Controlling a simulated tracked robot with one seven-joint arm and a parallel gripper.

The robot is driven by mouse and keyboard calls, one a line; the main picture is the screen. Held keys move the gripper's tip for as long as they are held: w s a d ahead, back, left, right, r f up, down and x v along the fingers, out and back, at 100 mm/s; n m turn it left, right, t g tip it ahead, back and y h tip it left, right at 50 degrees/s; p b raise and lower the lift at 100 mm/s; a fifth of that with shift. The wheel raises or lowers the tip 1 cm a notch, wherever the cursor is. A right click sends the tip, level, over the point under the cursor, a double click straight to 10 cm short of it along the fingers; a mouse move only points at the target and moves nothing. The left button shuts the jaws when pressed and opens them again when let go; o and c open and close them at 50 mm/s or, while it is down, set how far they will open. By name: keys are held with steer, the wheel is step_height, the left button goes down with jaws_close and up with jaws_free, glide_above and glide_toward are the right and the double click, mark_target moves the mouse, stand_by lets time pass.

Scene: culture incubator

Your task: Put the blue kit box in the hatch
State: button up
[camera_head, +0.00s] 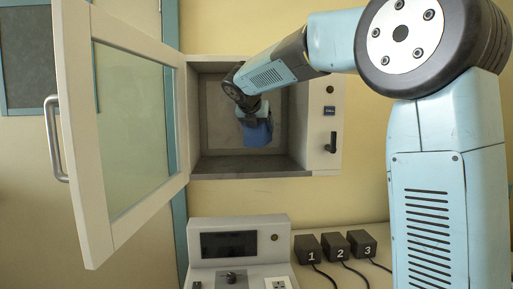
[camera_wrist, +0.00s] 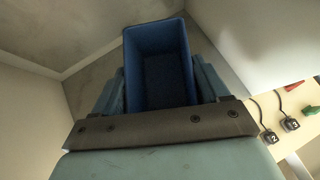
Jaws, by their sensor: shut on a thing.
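The blue kit box (camera_head: 257,133) is inside the opening of the wall hatch (camera_head: 253,165), off its floor as far as the head view shows. My gripper (camera_head: 250,112) is shut on the box and reaches into the hatch from the upper right. In the wrist view the blue kit box (camera_wrist: 158,62) shows its open, empty-looking inside between my two fingers (camera_wrist: 160,92). The hatch's grey inner walls (camera_wrist: 85,75) surround it there. The hatch door (camera_head: 97,140), white-framed with a glass pane, stands swung open to the left.
A white panel with a black handle (camera_head: 331,142) is at the hatch's right side. Below stand a console with a dark screen (camera_head: 229,245) and black blocks numbered 1 (camera_head: 308,250), 2 (camera_head: 335,245) and 3 (camera_head: 362,243) with cables. The hatch floor looks clear.

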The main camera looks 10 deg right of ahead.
mark_target(259, 133)
steer(key=w+f, duration=0.2)
steer(key=f, duration=0.1)
steer(key=w+f, duration=0.1)
steer(key=shift+w+a+f, duration=0.15)
steer(key=shift+w+a, duration=0.1)
steer(key=shift+a, duration=0.05)
steer(key=shift+f, duration=1.6)
steer(key=shift+w, duration=0.1)
steer(key=o, duration=1.2)
steer(key=shift+f, duration=0.1)
steer(key=v, duration=1.2)
